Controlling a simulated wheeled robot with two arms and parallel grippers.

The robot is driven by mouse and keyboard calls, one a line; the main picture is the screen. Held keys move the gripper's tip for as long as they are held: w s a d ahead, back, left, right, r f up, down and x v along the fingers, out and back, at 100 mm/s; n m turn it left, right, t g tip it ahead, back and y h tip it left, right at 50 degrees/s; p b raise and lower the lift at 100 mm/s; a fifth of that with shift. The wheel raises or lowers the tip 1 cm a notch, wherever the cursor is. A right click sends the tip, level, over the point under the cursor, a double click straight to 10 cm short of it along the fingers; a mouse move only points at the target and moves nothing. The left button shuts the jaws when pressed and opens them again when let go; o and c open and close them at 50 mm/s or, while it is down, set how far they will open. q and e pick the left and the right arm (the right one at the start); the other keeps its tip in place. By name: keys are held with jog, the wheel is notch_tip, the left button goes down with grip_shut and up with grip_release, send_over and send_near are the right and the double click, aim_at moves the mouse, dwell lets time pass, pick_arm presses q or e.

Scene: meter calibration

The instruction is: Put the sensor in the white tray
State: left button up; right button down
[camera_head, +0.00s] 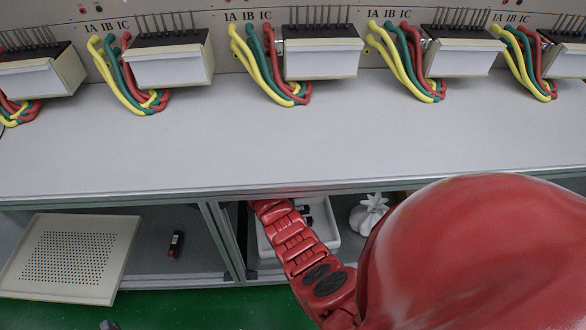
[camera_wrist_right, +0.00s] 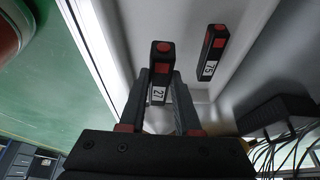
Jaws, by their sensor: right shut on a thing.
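My right gripper (camera_wrist_right: 160,100) is shut on a black sensor (camera_wrist_right: 161,70) with red ends and a white label that seems to read 27. The held sensor is over the white tray (camera_wrist_right: 258,18), near its wall; I cannot tell whether it touches the floor. A second similar sensor (camera_wrist_right: 212,52) lies in the tray to its right. In the head view the tray (camera_head: 332,244) stands on the shelf under the bench, partly behind my right arm. My right gripper is hidden there by the bench edge. My left gripper is not in view.
Another black and red sensor (camera_head: 176,244) lies on the left shelf. A perforated panel (camera_head: 68,258) leans at far left. A white knobbed object (camera_head: 368,214) stands right of the tray. The bench top (camera_head: 200,150) is clear in front of the wired meters (camera_head: 322,58).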

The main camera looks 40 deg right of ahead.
notch_tip(320, 180, down, 6)
jog(key=shift+r+b, duration=0.1)
jog(key=shift+b, duration=0.9)
jog(key=c, duration=0.6)
grip_release()
jog(key=shift+w+a+r+p, duration=0.1)
jog(key=shift+r+p, duration=0.25)
jog(key=shift+r, duration=0.15)
jog(key=p+v, duration=0.2)
jog(key=v, duration=0.4)
jog(key=shift+a+r, duration=0.1)
jog(key=shift+r, duration=0.15)
